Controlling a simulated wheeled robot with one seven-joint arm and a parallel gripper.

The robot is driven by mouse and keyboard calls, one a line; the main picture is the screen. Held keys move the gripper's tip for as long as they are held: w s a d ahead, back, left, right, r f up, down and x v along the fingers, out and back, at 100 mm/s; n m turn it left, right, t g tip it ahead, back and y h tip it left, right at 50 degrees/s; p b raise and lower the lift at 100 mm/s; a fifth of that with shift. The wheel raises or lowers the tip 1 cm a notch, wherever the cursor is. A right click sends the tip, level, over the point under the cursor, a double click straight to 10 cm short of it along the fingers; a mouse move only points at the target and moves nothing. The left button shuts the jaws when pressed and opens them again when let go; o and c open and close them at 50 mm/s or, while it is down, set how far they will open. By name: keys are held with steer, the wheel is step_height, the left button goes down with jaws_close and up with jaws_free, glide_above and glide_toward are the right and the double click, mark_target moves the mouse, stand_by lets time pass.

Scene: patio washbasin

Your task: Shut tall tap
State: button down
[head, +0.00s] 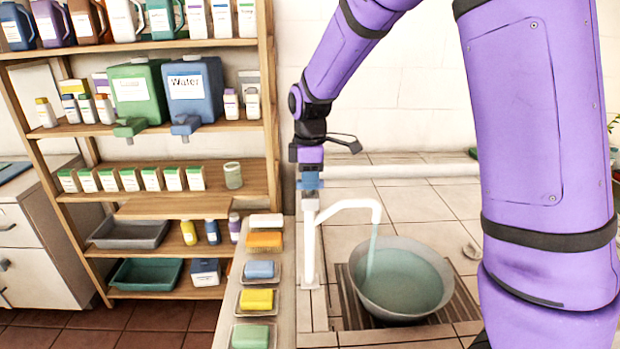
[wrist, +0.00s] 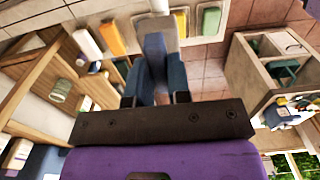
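The tall tap (head: 310,250) is a white upright pipe with a curved spout reaching right. Water (head: 372,252) runs from the spout into a grey round basin (head: 440,280), which holds greenish water. My gripper (head: 309,183) points down at the top of the tap. In the wrist view, the dark blue fingers (wrist: 156,72) stand on either side of a blue-grey piece (wrist: 155,46) that looks like the tap's handle. The fingers are apart, and I cannot tell whether they press on it. The handle is mostly hidden by my gripper in the head view.
A narrow ledge (head: 284,335) left of the tap carries several soap dishes with coloured bars. A wooden shelf (head: 200,205) with bottles, jugs and trays stands further left. The basin rests on a floor grate (head: 345,310). Open tiles lie behind the tap.

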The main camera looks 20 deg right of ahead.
steer(key=shift+m, duration=0.3)
steer(key=m, duration=0.3)
steer(key=shift+m, duration=0.4)
steer(key=m, duration=0.9)
steer(key=shift+m, duration=2.2)
steer(key=c, duration=1.1)
jaws_free()
steer(key=shift+o, duration=0.2)
